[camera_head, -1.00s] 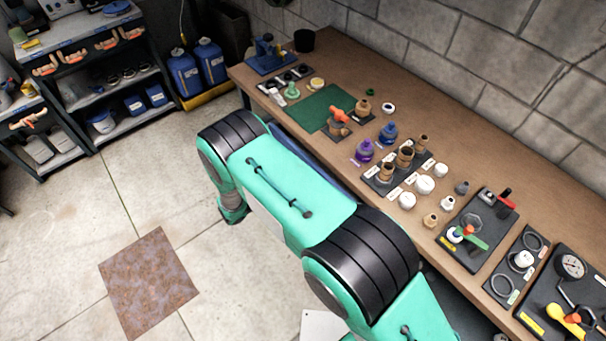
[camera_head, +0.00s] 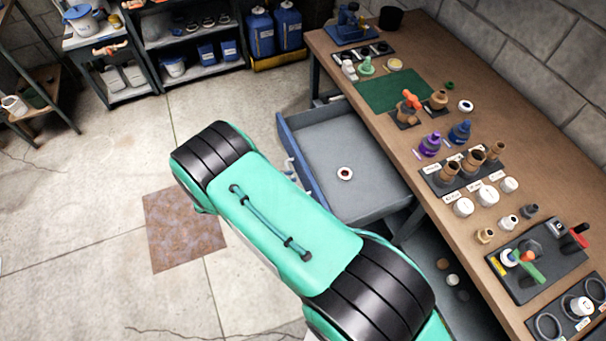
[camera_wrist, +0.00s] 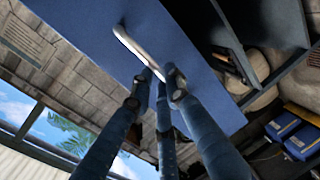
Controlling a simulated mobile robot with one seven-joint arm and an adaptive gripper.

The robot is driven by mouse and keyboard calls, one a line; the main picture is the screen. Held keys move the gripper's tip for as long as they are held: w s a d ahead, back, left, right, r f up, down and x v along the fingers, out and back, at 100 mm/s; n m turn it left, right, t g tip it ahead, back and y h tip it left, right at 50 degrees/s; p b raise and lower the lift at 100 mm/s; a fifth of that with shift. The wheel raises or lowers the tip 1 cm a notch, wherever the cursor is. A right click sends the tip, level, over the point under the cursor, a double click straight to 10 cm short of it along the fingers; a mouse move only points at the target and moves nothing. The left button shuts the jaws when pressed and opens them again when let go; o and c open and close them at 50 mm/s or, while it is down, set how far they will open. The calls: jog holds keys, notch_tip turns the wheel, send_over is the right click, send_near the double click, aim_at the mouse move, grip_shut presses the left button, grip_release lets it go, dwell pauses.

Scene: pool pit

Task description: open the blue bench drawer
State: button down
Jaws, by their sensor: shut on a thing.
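The blue bench drawer (camera_head: 300,172) is pulled out from under the workbench in the head view. Its grey tray is exposed, with a small white and brown ring-shaped piece (camera_head: 345,173) lying in it. In the wrist view the blue drawer front (camera_wrist: 85,30) fills the upper middle, with a pale bar handle (camera_wrist: 135,45) on it. My gripper (camera_wrist: 160,80) is shut on the lower end of that handle, its dark fingers reaching up from below.
The wooden workbench (camera_head: 432,110) runs along the block wall, crowded with fittings, a green mat (camera_head: 392,90) and tool trays. Several small pieces sit on a shelf beneath it. Shelving (camera_head: 190,45) stands at the back; the tiled floor at left is clear.

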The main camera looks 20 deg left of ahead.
jog(key=shift+f+v, duration=0.25)
jog(key=shift+v, duration=0.9)
jog(key=c, duration=1.7)
grip_release()
jog(key=shift+o, duration=0.2)
jog(key=shift+a, duration=0.1)
jog(key=v, duration=1.2)
